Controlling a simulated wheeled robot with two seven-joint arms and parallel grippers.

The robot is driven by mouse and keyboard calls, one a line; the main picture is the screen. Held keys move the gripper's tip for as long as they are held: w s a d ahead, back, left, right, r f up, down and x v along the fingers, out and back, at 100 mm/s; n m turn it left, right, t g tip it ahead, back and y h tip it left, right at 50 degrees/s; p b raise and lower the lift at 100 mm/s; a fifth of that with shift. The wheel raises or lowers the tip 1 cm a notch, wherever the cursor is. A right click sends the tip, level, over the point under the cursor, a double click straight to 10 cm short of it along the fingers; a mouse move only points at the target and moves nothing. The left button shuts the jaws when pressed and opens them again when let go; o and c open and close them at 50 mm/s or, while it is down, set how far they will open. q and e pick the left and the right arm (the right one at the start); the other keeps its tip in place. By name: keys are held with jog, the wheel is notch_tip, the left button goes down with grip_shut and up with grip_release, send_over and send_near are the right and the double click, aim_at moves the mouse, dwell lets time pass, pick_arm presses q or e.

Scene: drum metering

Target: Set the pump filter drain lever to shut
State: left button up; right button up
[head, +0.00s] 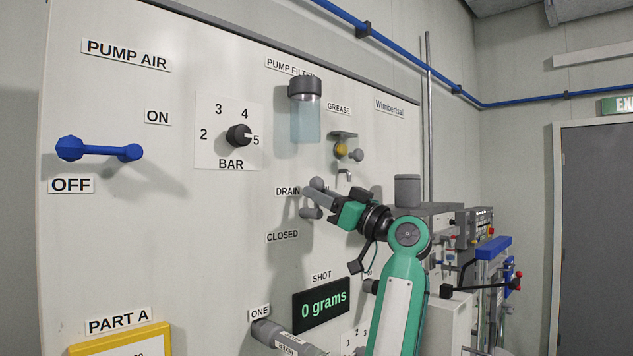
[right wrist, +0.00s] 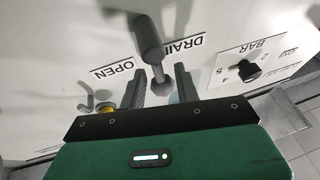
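The grey drain lever (right wrist: 152,42) is on the white panel by the DRAIN label (head: 287,191). In the right wrist view it runs between my right fingertips, with a gap on each side. In the head view my right gripper (head: 311,199) is at the lever and partly hides it. My right gripper (right wrist: 160,87) is open, and the lever is not gripped. The OPEN label (right wrist: 112,70) shows beside the lever in the right wrist view, and the CLOSED label (head: 282,236) is below it in the head view. My left gripper is not in view.
The clear pump filter bowl (head: 305,118) hangs above the lever, with a grease fitting (head: 342,151) below and right of it. The pressure knob (head: 239,135) and blue air lever (head: 100,151) are left. The display (head: 321,303) and a grey handle (head: 285,338) are below.

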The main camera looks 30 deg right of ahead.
jog(key=shift+x, duration=0.8)
grip_shut()
jog(key=shift+s, duration=0.1)
